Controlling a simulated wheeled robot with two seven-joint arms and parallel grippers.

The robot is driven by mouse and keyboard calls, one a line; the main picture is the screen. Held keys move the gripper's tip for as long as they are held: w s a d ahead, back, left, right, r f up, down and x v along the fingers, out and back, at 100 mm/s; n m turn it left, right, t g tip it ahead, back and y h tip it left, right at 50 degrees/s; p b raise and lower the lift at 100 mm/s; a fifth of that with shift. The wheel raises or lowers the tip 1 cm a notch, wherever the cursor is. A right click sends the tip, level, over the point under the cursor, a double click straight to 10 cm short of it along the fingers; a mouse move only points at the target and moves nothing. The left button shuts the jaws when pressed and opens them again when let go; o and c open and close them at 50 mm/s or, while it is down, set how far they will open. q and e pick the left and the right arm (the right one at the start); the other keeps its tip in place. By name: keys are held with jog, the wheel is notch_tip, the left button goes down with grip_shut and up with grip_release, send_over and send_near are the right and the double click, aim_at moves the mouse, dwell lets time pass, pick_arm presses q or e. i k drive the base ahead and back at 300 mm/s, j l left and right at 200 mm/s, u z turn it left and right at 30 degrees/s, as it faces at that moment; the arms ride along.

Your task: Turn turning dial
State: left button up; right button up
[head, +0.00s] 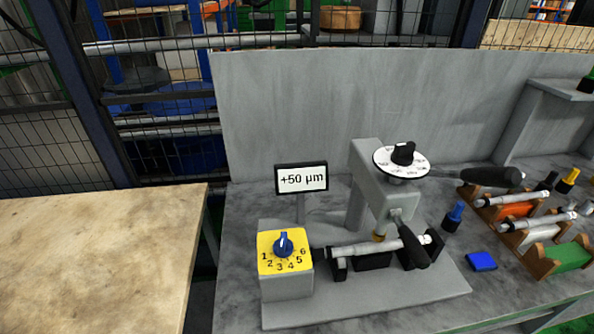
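A blue rotary knob (283,244) sits on a yellow face marked 1 to 6, on top of a grey block (287,284); its pale pointer mark points roughly upward, away from the digits. A second dial, a black knob (403,153) on a white marked disc (383,158), sits on top of the grey grinder column (365,165). The frame does not show which of the two the task means. A small display (301,178) behind the yellow dial reads "+50 µm". Neither of my grippers is in view.
Two black-handled levers (492,177) (411,245) stick out from the grinder near the dials. A metal shaft (365,247) lies below the column. Wooden racks with shafts (540,265), a blue block (481,261) and blue bottle (454,216) stand right. A wooden table (90,260) is clear at left.

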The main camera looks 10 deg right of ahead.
aim_at(283, 248)
jog(key=j+z, duration=0.4)
jog(key=k+j+z, duration=0.15)
jog(key=z, duration=0.25)
jog(key=k+j+z, duration=0.1)
jog(key=z, duration=0.35)
jog(key=k+j+z, duration=0.2)
jog(key=z, duration=0.2)
